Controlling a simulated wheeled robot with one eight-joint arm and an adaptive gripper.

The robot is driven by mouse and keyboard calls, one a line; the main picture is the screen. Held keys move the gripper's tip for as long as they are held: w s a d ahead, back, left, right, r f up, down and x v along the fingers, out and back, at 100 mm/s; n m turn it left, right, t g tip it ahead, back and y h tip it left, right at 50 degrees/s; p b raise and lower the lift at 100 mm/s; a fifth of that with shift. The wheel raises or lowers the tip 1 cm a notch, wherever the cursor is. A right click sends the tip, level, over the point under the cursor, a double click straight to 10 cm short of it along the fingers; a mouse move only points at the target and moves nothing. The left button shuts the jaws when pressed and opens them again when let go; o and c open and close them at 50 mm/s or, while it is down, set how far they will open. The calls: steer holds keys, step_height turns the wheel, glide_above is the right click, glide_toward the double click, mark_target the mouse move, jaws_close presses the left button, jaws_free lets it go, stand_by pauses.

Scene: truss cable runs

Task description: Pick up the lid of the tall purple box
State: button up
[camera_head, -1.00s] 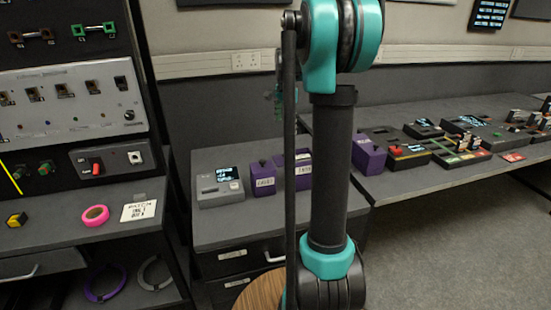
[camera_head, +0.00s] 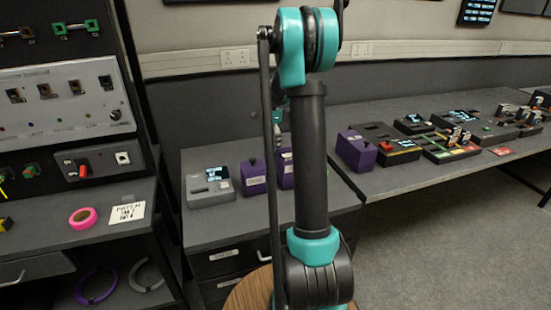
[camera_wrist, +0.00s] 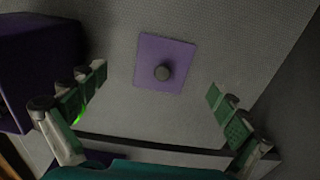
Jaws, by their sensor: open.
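In the wrist view a square purple lid (camera_wrist: 150,48) with a round dark knob (camera_wrist: 162,73) is seen from above. My gripper (camera_wrist: 157,82) is open, with one finger on each side of the knob and clear of it. I cannot tell how far below the fingers the lid is. In the head view a purple box with a knob (camera_head: 254,178) stands on the near counter. Another purple box (camera_head: 285,170) is partly hidden behind my arm, and a third (camera_head: 355,150) stands right of my arm. My gripper is mostly hidden there.
A large purple block (camera_wrist: 40,60) rises close beside the left finger in the wrist view. A grey device with a screen (camera_head: 210,188) stands left of the boxes. Several control panels (camera_head: 455,145) fill the right counter. A pink tape roll (camera_head: 83,217) lies on the left shelf.

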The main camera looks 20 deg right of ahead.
mark_target(272, 157)
steer(key=shift+w+f, duration=0.15)
steer(key=shift+f, duration=1.25)
steer(key=shift+w+f, duration=0.15)
steer(key=shift+f, duration=1.2)
steer(key=c, duration=2)
steer(key=shift+c, duration=1)
